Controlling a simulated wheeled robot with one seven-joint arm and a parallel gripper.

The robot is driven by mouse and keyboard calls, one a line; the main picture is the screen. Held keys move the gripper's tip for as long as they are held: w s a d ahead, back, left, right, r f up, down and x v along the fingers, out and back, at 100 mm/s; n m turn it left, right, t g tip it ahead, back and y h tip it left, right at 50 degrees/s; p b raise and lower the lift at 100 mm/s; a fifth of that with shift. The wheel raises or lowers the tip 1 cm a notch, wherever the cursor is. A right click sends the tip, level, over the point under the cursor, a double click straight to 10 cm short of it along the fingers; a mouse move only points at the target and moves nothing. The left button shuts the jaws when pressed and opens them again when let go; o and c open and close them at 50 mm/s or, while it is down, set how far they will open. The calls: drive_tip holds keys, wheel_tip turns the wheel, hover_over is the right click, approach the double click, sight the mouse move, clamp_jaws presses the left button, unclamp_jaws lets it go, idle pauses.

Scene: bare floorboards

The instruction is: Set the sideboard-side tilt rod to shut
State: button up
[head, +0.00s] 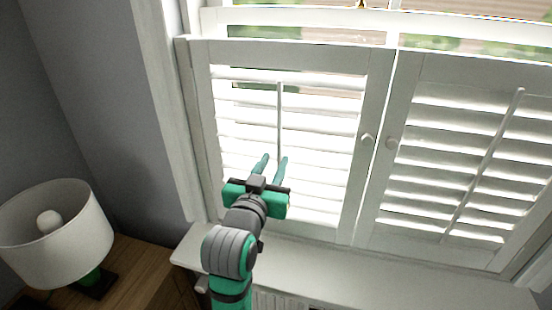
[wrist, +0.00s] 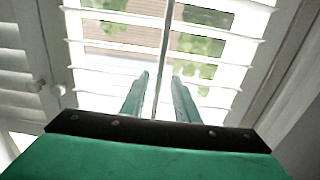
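The sideboard-side tilt rod (head: 279,115) is a thin upright white rod on the left shutter panel (head: 203,120). That panel's slats are open; in the wrist view greenery and brick show through the gaps. My gripper (head: 274,160) is in front of the rod's lower part, with its two teal fingers apart. In the wrist view the rod (wrist: 165,40) runs down between the open fingers (wrist: 160,77), with a gap on each side. I cannot tell how deep between the fingers it lies. The rod's lower end is hidden behind my gripper in the head view.
A second shutter panel (head: 405,110) with its own slanting tilt rod (head: 485,160) is to the right. Small knobs (head: 367,139) sit where the panels meet. The sill (head: 330,268) below is bare. A white-shaded lamp (head: 50,240) stands on the wooden sideboard (head: 140,280) at left.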

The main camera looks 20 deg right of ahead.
drive_tip(key=shift+x, duration=1.45)
